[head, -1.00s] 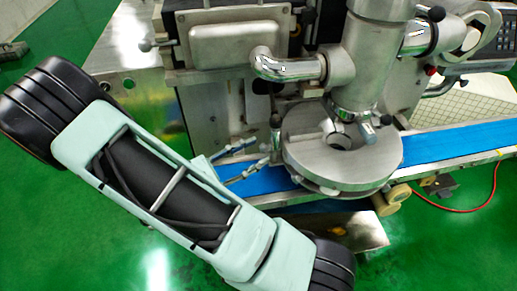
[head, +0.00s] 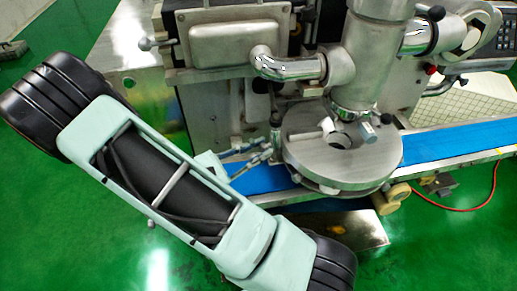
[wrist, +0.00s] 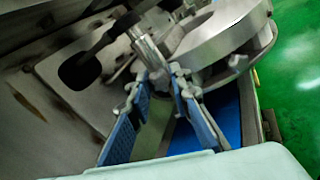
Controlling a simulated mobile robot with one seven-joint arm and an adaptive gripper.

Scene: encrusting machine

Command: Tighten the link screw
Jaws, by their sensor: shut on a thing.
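The link screw (head: 276,139) looks like a small upright metal post with a dark top, at the left rim of the round metal disc. In the wrist view it is a tilted silver cylinder (wrist: 150,52) just beyond the fingertips. My gripper (head: 266,152) reaches it from the lower left in the head view. In the wrist view my gripper (wrist: 160,76) has its two blue-padded fingers drawn together at the tips, on the lower end of the post. The exact contact is blurred and partly hidden by the fingers.
The round disc (head: 315,163) stands close to the right of the fingers, under the vertical metal column (head: 357,85). A bent metal pipe (head: 285,67) is above. The blue conveyor belt (head: 440,145) runs below the disc. Green floor (head: 95,235) is open at lower left.

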